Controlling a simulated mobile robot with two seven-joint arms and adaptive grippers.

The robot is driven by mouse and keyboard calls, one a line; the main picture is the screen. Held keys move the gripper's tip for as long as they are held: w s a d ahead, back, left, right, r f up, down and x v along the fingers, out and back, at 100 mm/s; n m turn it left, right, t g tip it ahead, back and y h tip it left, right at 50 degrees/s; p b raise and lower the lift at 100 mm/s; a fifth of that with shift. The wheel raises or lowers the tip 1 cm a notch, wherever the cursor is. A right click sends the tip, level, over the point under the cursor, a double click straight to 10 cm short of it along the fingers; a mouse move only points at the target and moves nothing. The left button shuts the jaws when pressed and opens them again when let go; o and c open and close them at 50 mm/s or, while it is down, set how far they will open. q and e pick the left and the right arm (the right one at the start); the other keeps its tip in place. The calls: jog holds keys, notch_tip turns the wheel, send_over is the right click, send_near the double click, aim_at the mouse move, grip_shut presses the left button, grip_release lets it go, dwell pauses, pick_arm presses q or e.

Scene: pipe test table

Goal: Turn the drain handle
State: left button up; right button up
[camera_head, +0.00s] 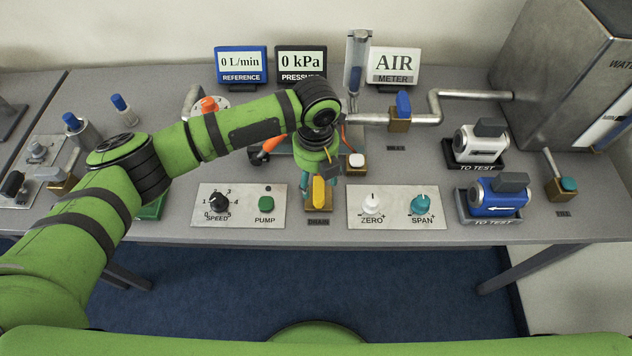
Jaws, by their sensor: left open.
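The drain handle (319,193) is a yellow lever on a brown block above the DRAIN label, near the table's front edge. It points roughly toward the front edge. My left arm reaches in from the left, and my left gripper (319,178) points down right at the handle. The gripper is open, with its fingers around or just above the handle's upper end. I cannot tell whether they touch it. The wrist hides the back of the handle and block. My right gripper is not in view.
The SPEED and PUMP panel (238,206) is close on the left, and the ZERO and SPAN panel (394,207) is close on the right. A white button (356,161) sits just behind right. White (480,145) and blue (496,197) TO TEST units stand at right.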

aim_at(316, 186)
pick_arm(q)
notch_tip(316, 186, up, 8)
jog(key=shift+r, duration=0.25)
dwell(0.5)
